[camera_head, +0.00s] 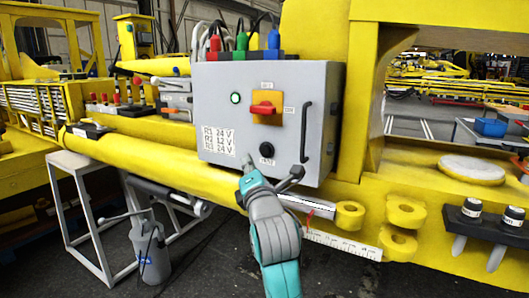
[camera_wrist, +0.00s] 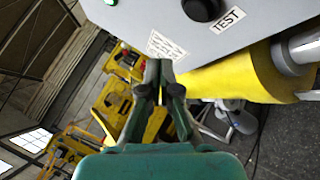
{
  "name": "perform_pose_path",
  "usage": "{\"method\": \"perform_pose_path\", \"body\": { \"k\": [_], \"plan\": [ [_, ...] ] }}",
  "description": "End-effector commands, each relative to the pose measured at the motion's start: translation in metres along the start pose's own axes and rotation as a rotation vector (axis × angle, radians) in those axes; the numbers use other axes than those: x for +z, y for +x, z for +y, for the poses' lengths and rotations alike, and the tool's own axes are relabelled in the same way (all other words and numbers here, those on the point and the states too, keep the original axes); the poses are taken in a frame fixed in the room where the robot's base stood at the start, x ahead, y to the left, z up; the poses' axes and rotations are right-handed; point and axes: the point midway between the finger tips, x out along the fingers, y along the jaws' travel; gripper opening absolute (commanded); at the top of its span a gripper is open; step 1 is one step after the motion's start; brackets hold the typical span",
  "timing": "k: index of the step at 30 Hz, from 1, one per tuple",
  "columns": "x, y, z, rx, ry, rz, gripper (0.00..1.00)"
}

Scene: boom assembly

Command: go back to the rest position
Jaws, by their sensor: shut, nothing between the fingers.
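My gripper (camera_head: 247,166) is shut and empty, just in front of the lower front of the grey control box (camera_head: 215,95). In the wrist view my gripper (camera_wrist: 160,66) has its fingers together near the white label on the box. Whether the fingertips touch the box cannot be told. My grey and teal arm reaches up to it from the bottom of the head view. The box carries a lit green lamp (camera_head: 235,98), a red switch (camera_head: 263,108) on a yellow plate, a black TEST knob (camera_head: 266,149) and a printed label (camera_head: 218,140).
A black handle (camera_head: 305,132) and a lever (camera_head: 291,178) are close to the right of my gripper. The yellow boom (camera_head: 150,150) runs below the box. A grey pump can (camera_head: 150,250) and a white stand (camera_head: 85,215) are at lower left. Bottles (camera_head: 472,208) stand at right.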

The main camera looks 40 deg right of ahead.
Motion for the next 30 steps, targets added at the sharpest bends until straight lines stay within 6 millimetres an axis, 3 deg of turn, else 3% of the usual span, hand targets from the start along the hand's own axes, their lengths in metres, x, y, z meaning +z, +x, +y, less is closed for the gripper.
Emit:
{"method": "perform_pose_path", "body": {
  "k": [19,23,30],
  "plan": [
    [-0.005,-0.002,-0.005,-0.002,0.013,0.007,0.00],
    [-0.026,-0.015,-0.025,-0.010,0.076,0.036,0.00],
    [-0.084,-0.063,-0.082,-0.040,0.294,0.117,0.00]
  ]
}}
